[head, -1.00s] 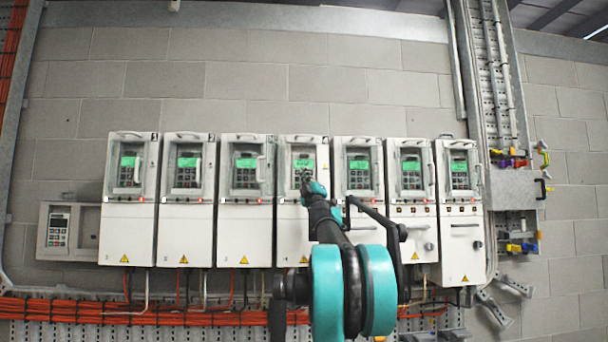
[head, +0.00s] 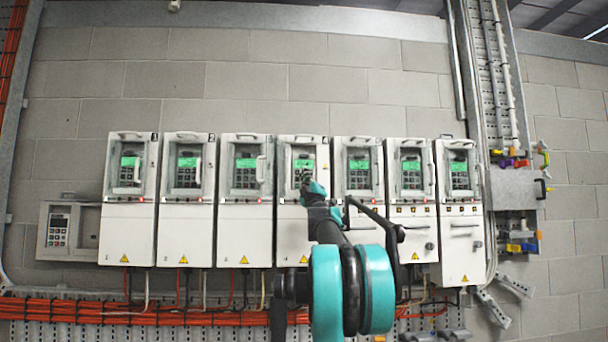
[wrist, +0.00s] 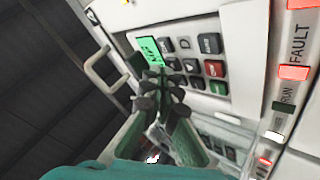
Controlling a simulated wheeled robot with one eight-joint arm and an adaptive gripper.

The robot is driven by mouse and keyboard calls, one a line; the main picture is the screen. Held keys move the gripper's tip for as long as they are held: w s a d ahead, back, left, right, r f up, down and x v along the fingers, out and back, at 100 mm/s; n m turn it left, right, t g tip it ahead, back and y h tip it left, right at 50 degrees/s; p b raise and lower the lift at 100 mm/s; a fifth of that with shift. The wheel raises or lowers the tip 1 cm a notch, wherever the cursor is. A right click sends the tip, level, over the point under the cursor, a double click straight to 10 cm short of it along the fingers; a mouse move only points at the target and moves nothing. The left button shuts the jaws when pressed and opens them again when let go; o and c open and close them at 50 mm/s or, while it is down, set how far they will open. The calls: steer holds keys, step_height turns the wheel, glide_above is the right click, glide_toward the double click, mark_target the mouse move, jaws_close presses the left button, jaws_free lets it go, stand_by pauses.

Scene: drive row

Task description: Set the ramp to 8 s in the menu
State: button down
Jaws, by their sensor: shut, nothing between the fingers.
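A row of white drive units hangs on the wall. My gripper (head: 305,183) is at the front of the middle drive (head: 290,228), at its keypad. In the wrist view the shut, empty fingers (wrist: 155,88) reach to the keypad (wrist: 190,66), covering its nearer keys. Whether the fingertips touch a key cannot be told. The green display (wrist: 149,50) is lit beside the fingertips; its text is too small and slanted to read. The keypad has dark keys and one red key (wrist: 214,68).
A handle (wrist: 105,72) stands out beside the keypad in the wrist view. Fault and run lamps (wrist: 293,72) line the other side. Other drives (head: 188,230) stand close on both sides. A separate keypad panel (head: 58,230) is at far left; orange cables (head: 150,312) run below.

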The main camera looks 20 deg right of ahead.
steer(key=shift+w+d, duration=0.1)
steer(key=shift+w, duration=0.25)
stand_by(0.5)
steer(key=shift+s, duration=0.1)
steer(key=shift+s+a, duration=0.2)
steer(key=shift+s, duration=0.45)
steer(key=shift+w, duration=0.1)
stand_by(0.3)
steer(key=shift+w+d, duration=0.1)
steer(key=shift+w, duration=0.2)
steer(key=shift+w, duration=0.2)
stand_by(1.2)
steer(key=shift+s, duration=0.6)
